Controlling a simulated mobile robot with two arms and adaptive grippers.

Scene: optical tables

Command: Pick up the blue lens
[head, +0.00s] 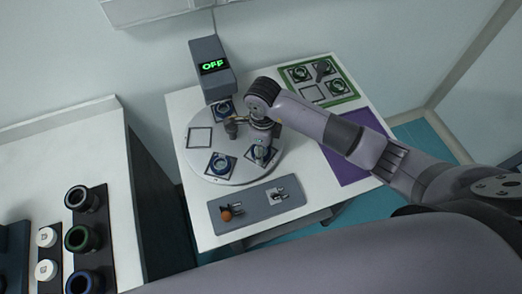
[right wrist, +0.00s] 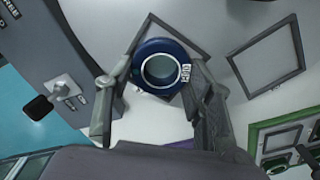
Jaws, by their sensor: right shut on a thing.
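The blue lens (right wrist: 136,71) is a dark blue ring with clear glass and a small white label, seen in the right wrist view. My right gripper (right wrist: 160,76) is shut on it, with one finger on each side. A square outline on the pale surface shows behind the lens. In the head view my right gripper (head: 262,148) is over the right front part of the round plate (head: 240,174), and the arm hides part of that plate. My left gripper is not in view.
Other lenses (head: 220,163) sit on the plate near an empty square (head: 199,137). A grey box reading OFF (head: 208,50) stands behind. A switch panel (head: 247,209) lies in front. A green tray (head: 311,92) and purple mat (head: 345,165) lie right. Dark-ringed parts (head: 83,238) stand on the left table.

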